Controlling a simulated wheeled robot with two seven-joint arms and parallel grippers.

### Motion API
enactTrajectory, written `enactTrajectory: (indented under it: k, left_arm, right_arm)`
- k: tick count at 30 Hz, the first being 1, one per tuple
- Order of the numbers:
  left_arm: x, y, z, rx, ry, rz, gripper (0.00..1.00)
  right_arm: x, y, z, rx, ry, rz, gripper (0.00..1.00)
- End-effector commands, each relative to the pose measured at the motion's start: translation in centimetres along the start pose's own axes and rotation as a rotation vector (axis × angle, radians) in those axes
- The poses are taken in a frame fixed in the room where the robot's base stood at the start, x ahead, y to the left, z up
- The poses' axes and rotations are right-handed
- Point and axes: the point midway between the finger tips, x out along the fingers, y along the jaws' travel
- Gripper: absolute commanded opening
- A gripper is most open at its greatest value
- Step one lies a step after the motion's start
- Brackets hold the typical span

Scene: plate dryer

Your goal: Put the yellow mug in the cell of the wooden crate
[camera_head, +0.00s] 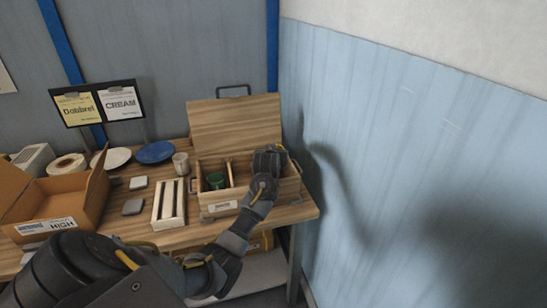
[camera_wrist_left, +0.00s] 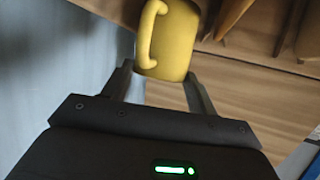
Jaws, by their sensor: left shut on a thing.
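The yellow mug (camera_wrist_left: 172,42) is between the fingers of my left gripper (camera_wrist_left: 160,76) in the left wrist view. The gripper is shut on it, and its handle faces the camera. In the head view my left gripper (camera_head: 269,158) is over the right part of the open wooden crate (camera_head: 222,207) and hides the mug and most of the cell there. I cannot tell how deep the mug sits relative to the crate rim. My right gripper is not in view.
A green mug (camera_head: 215,181) stands in the crate's left part, beside a divider. The raised lid (camera_head: 235,122) is behind. A slatted rack (camera_head: 169,203), a light mug (camera_head: 181,163), a blue plate (camera_head: 155,152) and a cardboard box (camera_head: 72,198) are to the left. A wall is right.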

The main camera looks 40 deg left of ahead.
Motion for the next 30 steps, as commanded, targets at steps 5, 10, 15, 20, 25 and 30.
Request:
enactTrajectory:
  k: [5, 10, 15, 20, 25, 30]
  left_arm:
    - [0.6, -0.1, 1.6, 0.0, -0.001, -0.001, 0.12]
    - [0.7, -0.1, 1.9, 0.0, 0.001, 0.0, 0.12]
    - [0.8, -0.1, 2.1, 0.001, 0.0, 0.0, 0.12]
    - [1.0, -0.1, 2.6, 0.001, 0.0, 0.0, 0.12]
    - [1.1, 0.0, 3.0, 0.001, 0.0, 0.0, 0.12]
    - [1.2, 0.0, 3.1, 0.001, -0.002, 0.0, 0.65]
  right_arm:
    - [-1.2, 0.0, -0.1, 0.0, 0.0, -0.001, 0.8]
    - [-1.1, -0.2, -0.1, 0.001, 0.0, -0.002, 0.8]
    - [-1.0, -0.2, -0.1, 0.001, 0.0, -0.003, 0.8]
    - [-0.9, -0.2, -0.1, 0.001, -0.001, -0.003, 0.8]
    - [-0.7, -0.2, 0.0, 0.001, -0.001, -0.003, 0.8]
    - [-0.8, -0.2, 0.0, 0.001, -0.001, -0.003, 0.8]
